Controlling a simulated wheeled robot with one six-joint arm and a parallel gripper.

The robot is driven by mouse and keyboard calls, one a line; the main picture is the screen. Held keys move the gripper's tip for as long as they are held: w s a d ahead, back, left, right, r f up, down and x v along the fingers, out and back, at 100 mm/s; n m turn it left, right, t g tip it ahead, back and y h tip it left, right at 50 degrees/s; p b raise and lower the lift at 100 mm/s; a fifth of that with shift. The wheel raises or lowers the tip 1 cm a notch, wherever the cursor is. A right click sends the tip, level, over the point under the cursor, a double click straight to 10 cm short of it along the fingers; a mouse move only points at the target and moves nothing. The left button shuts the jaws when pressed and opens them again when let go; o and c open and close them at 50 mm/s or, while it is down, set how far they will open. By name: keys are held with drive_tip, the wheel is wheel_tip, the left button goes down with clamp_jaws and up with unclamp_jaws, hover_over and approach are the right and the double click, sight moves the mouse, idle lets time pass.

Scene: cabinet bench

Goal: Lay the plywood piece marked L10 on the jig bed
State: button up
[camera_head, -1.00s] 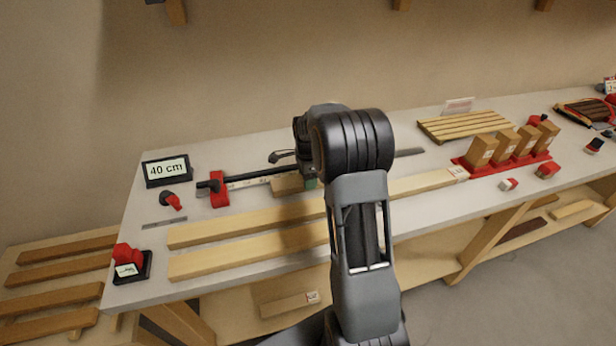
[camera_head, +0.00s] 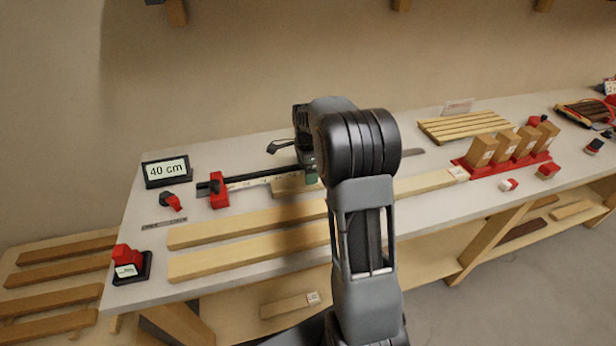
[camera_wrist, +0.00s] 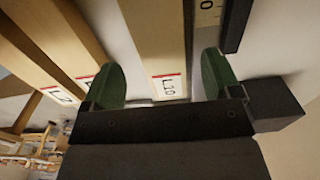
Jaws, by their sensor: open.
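The plywood piece (camera_wrist: 158,35), its label reading L10 upside down, lies between the two green fingertips of my gripper (camera_wrist: 160,78) in the wrist view. The jaws are open, with a gap on each side of the piece. In the head view a short part of this piece (camera_head: 290,187) shows beside the ruler; my arm hides the rest. The green tip of my gripper (camera_head: 312,178) shows just at its right. I cannot tell for sure which thing is the jig bed; a slatted wooden frame (camera_head: 467,126) lies at the back right.
Two long strips (camera_head: 250,221) (camera_head: 250,254) lie in front of the piece. A black bar with a red stop (camera_head: 218,190) and ruler runs behind it. A 40 cm display (camera_head: 166,170) stands at left. A red rack (camera_head: 500,167) with upright blocks stands at right.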

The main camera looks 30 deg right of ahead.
wheel_tip(320, 180, up, 8)
drive_tip(key=s+a+r+n+t, duration=0.2)
drive_tip(key=s+a+r+n, duration=0.1)
drive_tip(key=s+a+n, duration=0.45)
drive_tip(key=s+a+f+n+t, duration=0.1)
drive_tip(key=s+a+n, duration=0.2)
drive_tip(key=s+n, duration=0.3)
drive_tip(key=s+a+f+n, duration=0.2)
drive_tip(key=s+a+n, duration=0.1)
drive_tip(key=s+n, duration=0.4)
drive_tip(key=shift+s+f+t, duration=0.25)
drive_tip(key=shift+s+t, duration=0.15)
drive_tip(key=shift+s, duration=0.1)
